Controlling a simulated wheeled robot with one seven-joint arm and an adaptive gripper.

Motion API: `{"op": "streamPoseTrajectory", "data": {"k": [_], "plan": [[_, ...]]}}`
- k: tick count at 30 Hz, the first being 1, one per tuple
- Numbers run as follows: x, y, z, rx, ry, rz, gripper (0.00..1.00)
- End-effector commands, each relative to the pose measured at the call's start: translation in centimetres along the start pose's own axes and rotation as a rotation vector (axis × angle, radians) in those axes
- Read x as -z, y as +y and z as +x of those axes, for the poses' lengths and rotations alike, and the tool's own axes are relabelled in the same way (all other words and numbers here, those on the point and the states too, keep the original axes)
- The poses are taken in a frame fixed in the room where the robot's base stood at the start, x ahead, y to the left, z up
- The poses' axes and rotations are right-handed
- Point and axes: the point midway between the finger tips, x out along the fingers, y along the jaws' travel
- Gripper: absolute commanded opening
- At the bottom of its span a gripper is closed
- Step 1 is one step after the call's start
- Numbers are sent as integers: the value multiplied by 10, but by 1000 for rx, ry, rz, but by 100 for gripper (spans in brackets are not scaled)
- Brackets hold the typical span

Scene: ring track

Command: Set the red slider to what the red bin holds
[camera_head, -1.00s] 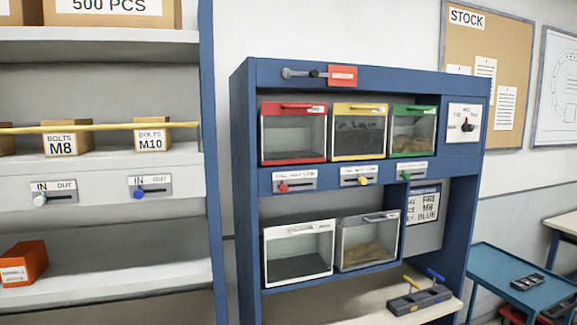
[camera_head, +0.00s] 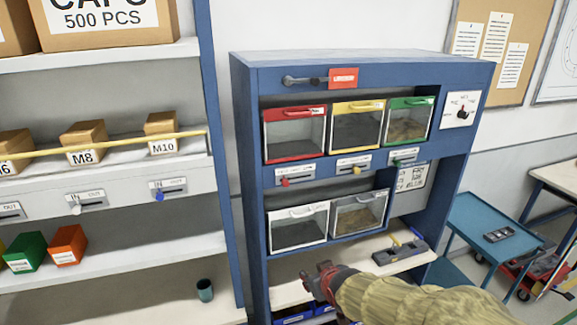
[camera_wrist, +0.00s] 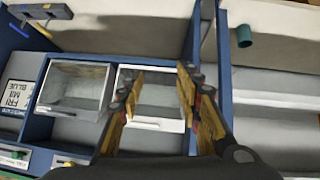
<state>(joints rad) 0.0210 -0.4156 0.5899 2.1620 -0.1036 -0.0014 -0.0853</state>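The red bin (camera_head: 295,136) has a clear front and sits at the left of the cabinet's upper row. I see only grey inside it and cannot tell its contents. The red slider (camera_head: 285,182) is a red knob near the left end of its plate just below that bin; the plate's lettering is too small to read. My gripper (camera_head: 320,282) is low in front of the cabinet, below the white-rimmed bin and well below the red slider. In the wrist view my gripper (camera_wrist: 160,85) has its fingers apart with nothing between them.
The blue cabinet (camera_head: 245,180) also holds yellow (camera_head: 357,128) and green (camera_head: 408,122) bins above and two clear-fronted bins below. A bench (camera_head: 290,292) juts out at its base. A shelf unit (camera_head: 110,220) stands left, a blue cart (camera_head: 490,215) right.

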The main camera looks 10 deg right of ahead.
Motion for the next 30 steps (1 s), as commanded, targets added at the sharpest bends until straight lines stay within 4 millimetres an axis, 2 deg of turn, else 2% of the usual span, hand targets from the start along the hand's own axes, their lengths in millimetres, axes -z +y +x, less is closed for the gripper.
{"op": "streamPoseTrajectory", "data": {"k": [1, 6, 9, 12, 15, 19, 30], "plan": [[29, 3, 1, -3, 70, -19, 35], [103, 4, 11, -25, 366, -88, 35], [146, 5, -4, -43, 537, -121, 35], [179, 6, -24, -61, 667, -143, 35], [194, 6, -37, -71, 739, -156, 35], [203, 6, -41, -78, 771, -164, 35], [234, 7, -9, -79, 768, -165, 35]]}}
